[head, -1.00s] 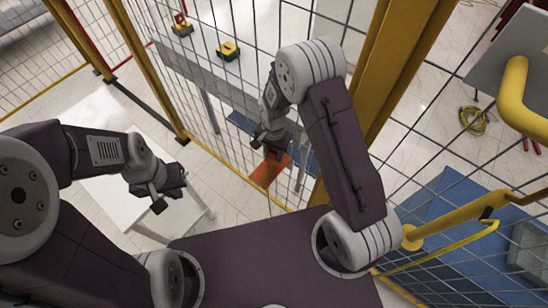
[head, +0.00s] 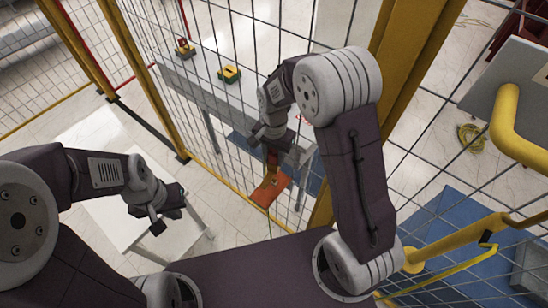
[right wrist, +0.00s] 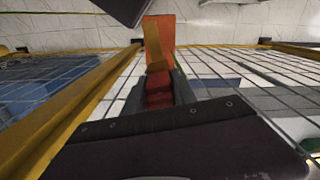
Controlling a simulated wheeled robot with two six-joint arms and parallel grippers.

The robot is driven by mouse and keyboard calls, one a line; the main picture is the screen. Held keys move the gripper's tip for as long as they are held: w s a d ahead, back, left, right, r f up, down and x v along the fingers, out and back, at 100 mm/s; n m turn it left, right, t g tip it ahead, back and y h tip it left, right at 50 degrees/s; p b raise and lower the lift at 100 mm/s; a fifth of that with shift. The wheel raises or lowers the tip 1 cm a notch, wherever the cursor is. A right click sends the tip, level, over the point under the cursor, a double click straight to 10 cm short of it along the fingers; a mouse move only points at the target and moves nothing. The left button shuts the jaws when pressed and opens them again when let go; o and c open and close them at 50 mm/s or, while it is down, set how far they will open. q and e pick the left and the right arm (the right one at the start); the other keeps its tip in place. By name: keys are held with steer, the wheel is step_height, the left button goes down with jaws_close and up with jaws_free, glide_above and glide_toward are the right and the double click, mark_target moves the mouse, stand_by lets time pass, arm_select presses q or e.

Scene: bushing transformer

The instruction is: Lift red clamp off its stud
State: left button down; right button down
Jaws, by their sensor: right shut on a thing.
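My right gripper (head: 272,150) is shut on the red clamp, which shows dark red between the fingers in the right wrist view (right wrist: 159,90). In the head view only a small reddish part of the clamp (head: 272,160) shows below the fingers. An amber strip (right wrist: 154,48) lies beyond the clamp, in front of an orange-red plate (right wrist: 166,30). The plate also shows below the gripper in the head view (head: 264,196). I cannot make out the stud or whether the clamp touches it. My left gripper (head: 170,208) is open and empty over the white table at left.
A wire fence with yellow posts (head: 398,70) stands close to my right arm. Behind it is a grey bench with a yellow-black box (head: 229,73) and a smaller red-yellow item (head: 184,49). The white table (head: 112,215) at left is bare. Blue surfaces (head: 455,225) lie at right.

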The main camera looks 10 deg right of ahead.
step_height(320, 180, up, 6)
steer(key=p, duration=0.5)
steer(key=shift+r, duration=0.15)
